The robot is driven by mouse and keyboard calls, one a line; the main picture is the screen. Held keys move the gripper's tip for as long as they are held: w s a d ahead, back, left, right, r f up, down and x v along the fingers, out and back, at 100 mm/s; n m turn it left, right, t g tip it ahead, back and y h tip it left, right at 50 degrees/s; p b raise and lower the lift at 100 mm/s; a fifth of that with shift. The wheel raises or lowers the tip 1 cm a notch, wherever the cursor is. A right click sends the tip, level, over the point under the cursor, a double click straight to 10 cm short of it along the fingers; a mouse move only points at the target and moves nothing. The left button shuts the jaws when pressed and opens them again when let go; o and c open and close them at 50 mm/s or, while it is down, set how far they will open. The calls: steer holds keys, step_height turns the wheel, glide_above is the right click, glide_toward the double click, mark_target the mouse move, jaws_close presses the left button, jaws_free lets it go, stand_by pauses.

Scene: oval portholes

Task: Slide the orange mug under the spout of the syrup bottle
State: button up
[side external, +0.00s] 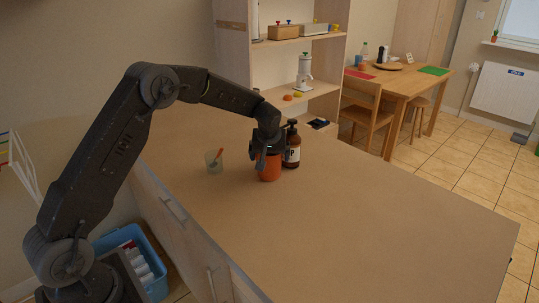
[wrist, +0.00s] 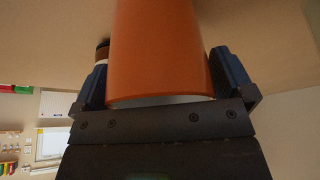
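The orange mug (side external: 269,169) stands upright on the counter in the side view, partly hidden by my gripper (side external: 267,154) above it. In the wrist view the orange mug (wrist: 160,50) fills the middle, between the two blue fingers of my gripper (wrist: 160,85). Both fingers lie against its sides, so my gripper looks shut on it. The syrup bottle (side external: 293,150), brown with a dark pump top and a pale label, stands close beside the mug, to its right. Its spout is partly hidden by my gripper. A bit of the bottle (wrist: 102,52) shows behind the left finger.
A translucent cup (side external: 215,164) with a red stick in it stands to the left of the mug on the counter (side external: 350,225). The counter's front and right are clear. Shelves (side external: 300,95) stand behind, and a wooden table (side external: 400,84) is farther back.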

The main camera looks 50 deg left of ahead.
steer(key=v, duration=1.2)
steer(key=shift+r, duration=0.25)
steer(key=shift+s+d+r, duration=0.2)
steer(key=shift+d+r, duration=0.05)
steer(key=shift+r, duration=0.35)
steer(key=s+d+r+m+t+h, duration=0.15)
steer(key=s+d+r, duration=0.25)
steer(key=s, duration=0.5)
steer(key=s+d+r+m, duration=0.3)
steer(key=s+r, duration=0.1)
steer(key=s, duration=0.4)
steer(key=s+d+f+m+h, duration=0.1)
steer(key=s+d+f+m, duration=0.1)
steer(key=s, duration=0.6)
steer(key=s+d+f+m, duration=0.2)
steer(key=s, duration=0.5)
steer(key=shift+s+d+t+h, duration=0.35)
steer(key=shift+s+d+t, duration=0.05)
steer(key=shift+t, duration=0.05)
